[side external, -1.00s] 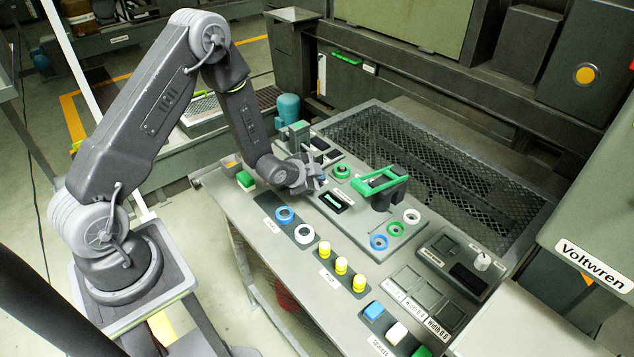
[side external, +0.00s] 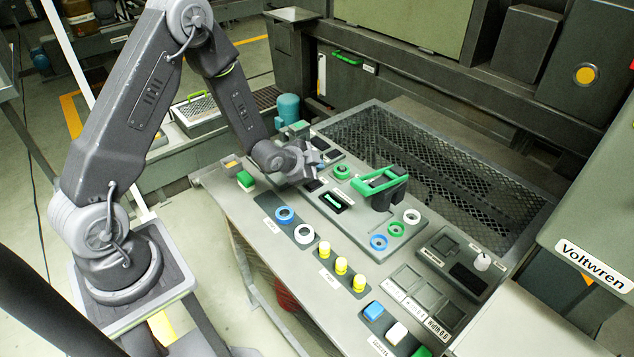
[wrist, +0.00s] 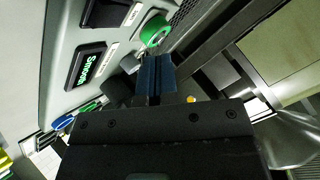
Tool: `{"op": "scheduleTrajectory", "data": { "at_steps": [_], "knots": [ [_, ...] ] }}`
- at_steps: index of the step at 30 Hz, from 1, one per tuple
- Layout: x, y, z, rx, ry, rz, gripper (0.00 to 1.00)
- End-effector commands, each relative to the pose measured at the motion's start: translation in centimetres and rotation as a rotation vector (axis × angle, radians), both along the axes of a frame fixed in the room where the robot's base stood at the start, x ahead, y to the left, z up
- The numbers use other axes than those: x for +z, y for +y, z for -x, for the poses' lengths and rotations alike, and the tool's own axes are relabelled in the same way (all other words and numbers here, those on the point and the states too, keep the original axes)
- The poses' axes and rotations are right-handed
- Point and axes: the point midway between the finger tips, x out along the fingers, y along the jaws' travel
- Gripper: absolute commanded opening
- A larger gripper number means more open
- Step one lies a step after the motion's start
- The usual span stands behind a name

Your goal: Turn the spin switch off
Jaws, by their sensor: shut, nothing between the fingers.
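My gripper (side external: 318,160) is above the far left part of the control panel. Its blue fingers (wrist: 153,78) are together with nothing between them. No readable label marks the spin switch. A dark switch-like piece (side external: 314,186) sits on the panel just below my gripper in the side view; a black one shows at the top of the wrist view (wrist: 106,13). Beside it is a black display (wrist: 86,66) with lit green text reading "Smooth", also in the side view (side external: 335,201).
A green handle (side external: 380,180) on a dark post stands right of my gripper. Blue and white rings (side external: 284,215), yellow knobs (side external: 341,265) and coloured blocks (side external: 373,310) sit nearer the front. A mesh grate (side external: 430,170) lies behind the panel.

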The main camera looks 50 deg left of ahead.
Motion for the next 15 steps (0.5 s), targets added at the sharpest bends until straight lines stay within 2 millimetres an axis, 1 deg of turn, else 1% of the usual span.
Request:
{"op": "scheduleTrajectory", "data": {
  "at_steps": [3,6,9,15],
  "knots": [
    [1.3,0.0,0.1,0.001,-0.004,0.0,0.0],
    [2.0,0.0,0.2,0.0,-0.001,0.0,0.0],
    [2.3,0.0,0.3,0.0,-0.001,0.0,0.0],
    [2.4,0.0,0.3,0.0,0.0,0.0,0.0]
  ]
}}
